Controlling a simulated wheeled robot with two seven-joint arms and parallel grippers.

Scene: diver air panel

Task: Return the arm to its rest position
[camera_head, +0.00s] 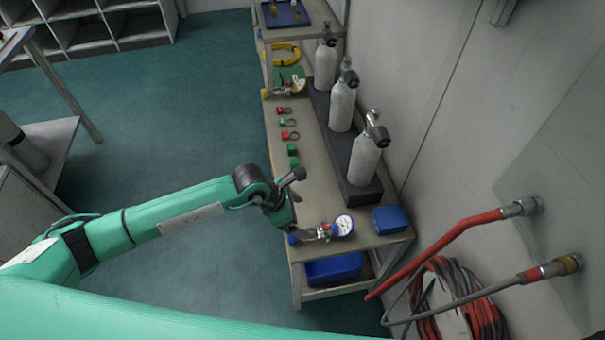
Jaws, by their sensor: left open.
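My left arm (165,215), green with dark joints, reaches in from the left to the near part of the panel bench (313,190). My left gripper (292,200) is open at the bench's left edge, partly hidden by its own wrist. I see nothing held in it. My right gripper is not in view.
Several grey cylinders (342,105) stand in a dark rack along the wall. Red and green fittings (289,135) line the bench's left side. A blue box (390,219) sits at its near right corner. Hoses (440,245) stick out from the wall. The green floor (170,110) left of the bench is clear.

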